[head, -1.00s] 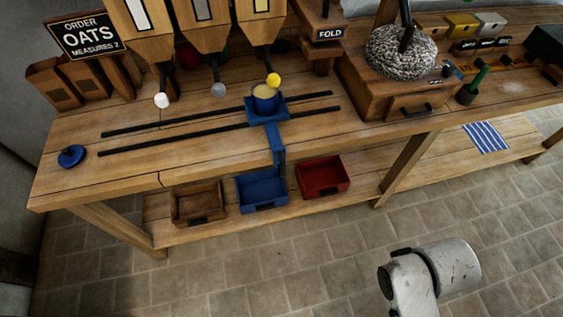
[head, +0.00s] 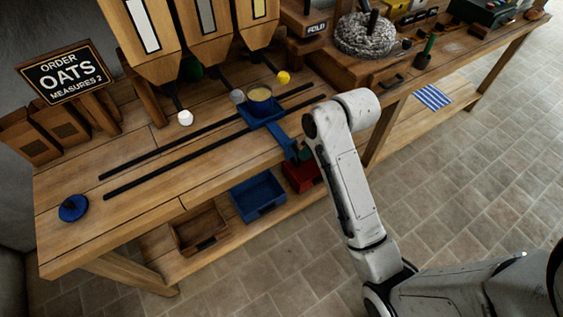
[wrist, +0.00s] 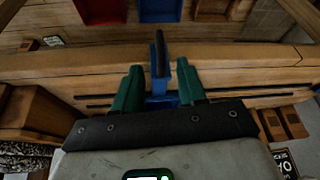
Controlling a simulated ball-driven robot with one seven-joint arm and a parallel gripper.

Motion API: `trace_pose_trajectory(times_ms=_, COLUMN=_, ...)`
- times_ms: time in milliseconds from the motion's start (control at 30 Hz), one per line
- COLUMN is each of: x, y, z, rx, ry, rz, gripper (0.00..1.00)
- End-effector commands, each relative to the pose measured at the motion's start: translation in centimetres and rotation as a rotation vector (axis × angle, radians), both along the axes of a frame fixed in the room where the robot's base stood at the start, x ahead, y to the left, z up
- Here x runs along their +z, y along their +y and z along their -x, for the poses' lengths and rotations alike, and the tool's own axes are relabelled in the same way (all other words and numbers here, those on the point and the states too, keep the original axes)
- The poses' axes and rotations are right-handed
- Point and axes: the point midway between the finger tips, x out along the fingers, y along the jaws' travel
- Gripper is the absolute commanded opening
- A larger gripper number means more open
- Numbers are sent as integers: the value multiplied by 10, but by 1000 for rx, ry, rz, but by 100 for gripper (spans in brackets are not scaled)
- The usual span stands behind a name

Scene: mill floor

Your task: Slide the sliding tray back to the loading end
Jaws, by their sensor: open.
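The blue sliding tray (head: 274,122) sits on two black rails (head: 170,166) on the bench, towards their right end. The tray's blue arm reaches over the bench's front edge to a dark-topped handle (wrist: 159,50). My gripper (wrist: 158,72) is open, with its green fingers on either side of the handle. I see no clear contact. In the head view my arm hides most of the handle, and only a bit of green finger (head: 303,152) shows.
The rails run clear leftward towards a blue round disc (head: 73,207) with a knob. Hoppers with a white spout (head: 185,118) and others hang above. Brown, blue (head: 258,196) and red bins stand on the lower shelf. A millstone (head: 364,38) is at right.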

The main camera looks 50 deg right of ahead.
Motion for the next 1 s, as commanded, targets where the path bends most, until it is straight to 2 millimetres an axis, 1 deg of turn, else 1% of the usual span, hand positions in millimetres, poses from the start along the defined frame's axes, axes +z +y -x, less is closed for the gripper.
trace_pose_trajectory(times_ms=300, x=-52, y=-1, z=-20, rx=-1, ry=5, rz=-2, gripper=41)
trace_pose_trajectory(times_ms=500, x=-79, y=-1, z=-31, rx=0, ry=4, rz=-1, gripper=41)
trace_pose_trajectory(times_ms=700, x=-91, y=-2, z=-36, rx=0, ry=2, rz=0, gripper=41)
trace_pose_trajectory(times_ms=1000, x=-92, y=-2, z=-37, rx=0, ry=1, rz=0, gripper=40)
